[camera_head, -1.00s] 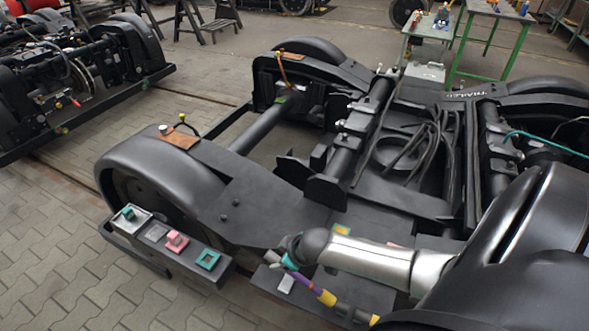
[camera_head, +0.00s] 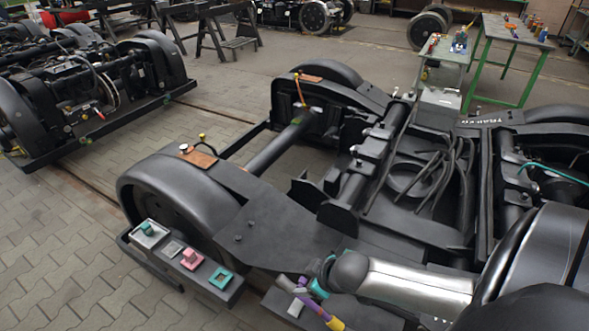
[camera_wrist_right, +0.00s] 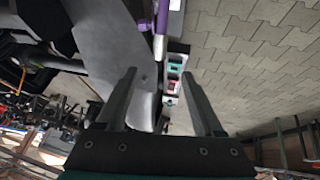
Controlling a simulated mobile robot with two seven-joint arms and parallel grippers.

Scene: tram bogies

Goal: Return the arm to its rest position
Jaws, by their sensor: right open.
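My right gripper (camera_wrist_right: 158,75) shows in the right wrist view with its two dark fingers apart and nothing between them. In the head view its fingers cannot be made out; a silver and dark arm link of mine (camera_head: 410,285) reaches in from the lower right over the bogie. The near bogie (camera_head: 290,225) is black and fills the middle and right. Past the fingertips, the wrist view shows a grey bogie plate (camera_wrist_right: 105,45) and paved floor. My left gripper is not in view.
A dark ledge on the bogie's front left carries a teal block (camera_head: 147,228), a pink block (camera_head: 191,259) and a teal square frame (camera_head: 221,278). Another bogie (camera_head: 85,85) stands at the upper left. Green-legged tables (camera_head: 515,35) stand at the back. Paved floor (camera_head: 60,240) is clear at left.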

